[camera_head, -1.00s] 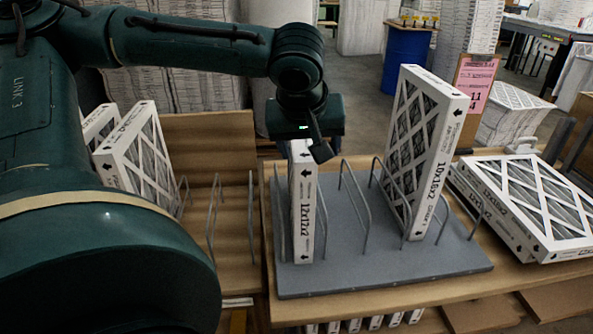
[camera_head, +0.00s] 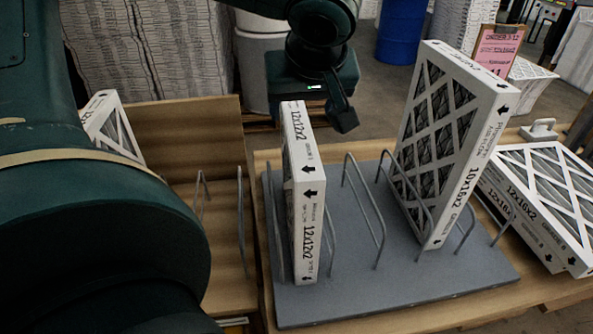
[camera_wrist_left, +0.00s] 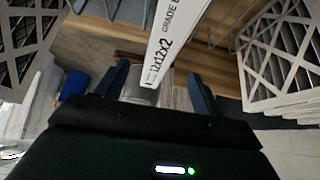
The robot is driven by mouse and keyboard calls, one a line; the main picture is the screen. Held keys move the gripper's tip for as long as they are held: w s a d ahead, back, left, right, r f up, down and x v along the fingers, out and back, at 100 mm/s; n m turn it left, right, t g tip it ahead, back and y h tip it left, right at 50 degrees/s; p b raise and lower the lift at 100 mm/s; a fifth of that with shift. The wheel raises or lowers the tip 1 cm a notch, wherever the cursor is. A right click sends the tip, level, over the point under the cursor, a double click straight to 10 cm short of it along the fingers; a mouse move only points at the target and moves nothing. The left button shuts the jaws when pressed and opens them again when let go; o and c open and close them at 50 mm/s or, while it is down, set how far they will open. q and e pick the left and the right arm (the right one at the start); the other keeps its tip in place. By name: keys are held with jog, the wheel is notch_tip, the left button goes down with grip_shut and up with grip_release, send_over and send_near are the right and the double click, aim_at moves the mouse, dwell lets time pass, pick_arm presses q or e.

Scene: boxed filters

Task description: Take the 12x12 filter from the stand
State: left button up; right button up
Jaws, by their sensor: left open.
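The 12x12x2 filter (camera_head: 306,215), a thin white-framed box, stands upright in a wire slot at the left of the grey stand (camera_head: 400,285). Its printed edge faces me. My left gripper (camera_head: 322,100) is behind and slightly right of the filter's top in the head view. One dark finger shows there; the other is hidden. In the left wrist view, my left gripper (camera_wrist_left: 158,76) has its fingers wide apart. The filter's labelled edge (camera_wrist_left: 172,42) lies in line with the gap between them. I see no finger contact with it. My right gripper is out of view.
A 10x16x2 filter (camera_head: 450,140) leans in the stand's right part, with empty wire slots between. Filters labelled 12x16x2 (camera_head: 540,200) lie at the right. Another filter (camera_head: 112,132) stands at the left behind my arm. A pink order sign (camera_head: 497,50) stands at the back.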

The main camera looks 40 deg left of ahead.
aim_at(298, 126)
pick_arm(q)
jog(key=p+x, duration=0.1)
jog(key=x, duration=1)
jog(key=c, duration=1.4)
jog(key=shift+r, duration=0.1)
jog(key=shift+c, duration=0.3)
jog(key=shift+r, duration=0.1)
